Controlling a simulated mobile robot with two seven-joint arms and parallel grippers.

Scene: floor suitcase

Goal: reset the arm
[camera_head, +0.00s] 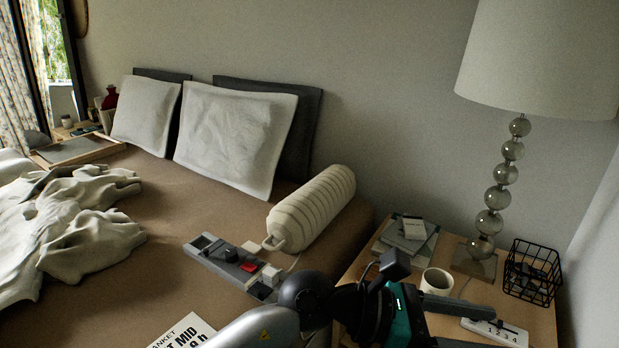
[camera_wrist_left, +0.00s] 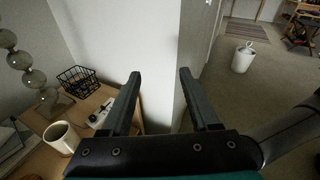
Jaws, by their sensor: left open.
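My left gripper (camera_head: 490,328) reaches in at the bottom of the head view, over the front of the bedside table (camera_head: 363,275), with its fingers pointing right. It also shows in the left wrist view (camera_wrist_left: 160,75), where its two dark fingers stand apart with nothing between them. A pale wall edge shows beyond the gap. My right gripper is in neither view.
A cream mug (camera_head: 436,281), a black wire basket (camera_head: 532,271), a numbered white device (camera_head: 495,332) and a lamp (camera_head: 488,222) stand close to my left gripper. Open floor (camera_wrist_left: 245,95) shows at right.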

